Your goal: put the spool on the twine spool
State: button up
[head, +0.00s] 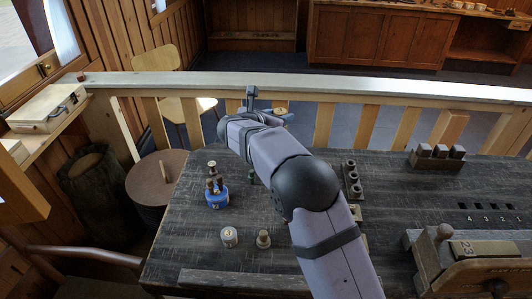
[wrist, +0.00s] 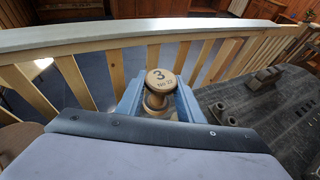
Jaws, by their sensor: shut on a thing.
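My gripper (wrist: 158,98) is shut on a spool (wrist: 158,80) with a pale round top marked "3" and smaller lettering. Its blue fingers stand on either side of the spool, whose lower part is partly hidden. In the head view the spool's tan top (head: 281,110) just shows beyond my arm, in front of the railing and raised above the table. On the table stand a pale spool (head: 229,237) with a marked top and a brownish spool (head: 263,240), apart from each other. I cannot tell which thing is the twine spool.
A blue holder (head: 217,201) with several brown pieces stands at the table's left. A dark rack with round sockets (head: 353,180) lies right of my arm. A dark block rack (head: 437,157) is at the back right, a wooden vise (head: 470,262) at the front right. The railing (head: 330,88) runs behind.

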jog(key=shift+w+a+f+n+t+y, duration=0.2)
jog(key=shift+a+f+n+y, duration=0.5)
jog(key=shift+f, duration=1.05)
jog(key=shift+w+a+f+n+t+y, duration=0.2)
jog(key=shift+a+f+n+y, duration=0.4)
jog(key=shift+f, duration=1.2)
jog(key=shift+w+a+f+n+t+y, duration=0.25)
jog(key=shift+a+f+y, duration=0.45)
jog(key=shift+f, duration=1.05)
jog(key=shift+s+a+f, duration=0.1)
jog(key=shift+a+f, duration=0.1)
jog(key=shift+f, duration=0.05)
jog(key=o, duration=1)
jog(key=shift+r, duration=0.1)
jog(key=shift+o, duration=0.2)
jog(key=shift+r, duration=0.15)
jog(key=b+v, duration=0.2)
jog(key=v, duration=1)
jog(key=shift+a, duration=0.15)
jog(key=shift+r, duration=0.1)
